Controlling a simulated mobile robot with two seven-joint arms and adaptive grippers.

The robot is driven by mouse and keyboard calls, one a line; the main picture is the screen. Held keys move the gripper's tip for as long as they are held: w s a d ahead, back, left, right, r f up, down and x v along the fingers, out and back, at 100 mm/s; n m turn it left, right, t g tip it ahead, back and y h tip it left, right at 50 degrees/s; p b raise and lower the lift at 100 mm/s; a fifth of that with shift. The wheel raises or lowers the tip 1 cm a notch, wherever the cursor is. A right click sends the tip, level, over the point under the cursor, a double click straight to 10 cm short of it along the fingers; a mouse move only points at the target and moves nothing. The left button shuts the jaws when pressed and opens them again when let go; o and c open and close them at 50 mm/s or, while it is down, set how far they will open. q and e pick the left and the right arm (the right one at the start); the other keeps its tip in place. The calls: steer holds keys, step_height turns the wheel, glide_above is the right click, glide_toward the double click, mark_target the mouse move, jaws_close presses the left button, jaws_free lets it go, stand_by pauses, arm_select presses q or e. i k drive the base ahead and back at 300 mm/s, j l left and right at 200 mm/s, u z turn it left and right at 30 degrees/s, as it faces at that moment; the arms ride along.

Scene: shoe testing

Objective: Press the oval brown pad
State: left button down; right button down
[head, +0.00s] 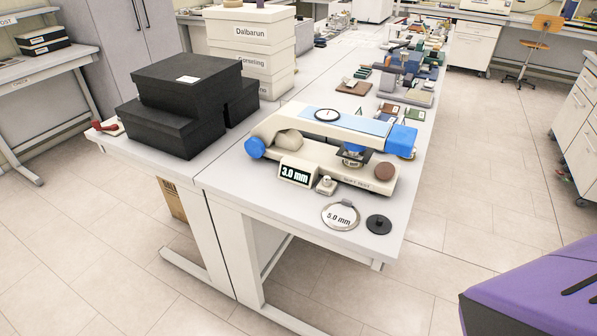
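The oval brown pad (384,171) sits on the right end of the cream base of a testing device (330,165) on the white table. The device has a long cream upper arm with a light-blue strip, blue end pieces and a round dial (327,115). A small display (298,172) on its front reads 3.0 mm. Nothing covers the pad. Neither of my grippers is in view.
A 5.0 mm disc (340,216) and a black disc (379,224) lie near the table's front edge. Black boxes (180,100) stand left, and white boxes (252,45) behind. Several small items fill the table's far part.

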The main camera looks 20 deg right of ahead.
mark_target(384, 170)
steer(key=z, duration=1.4)
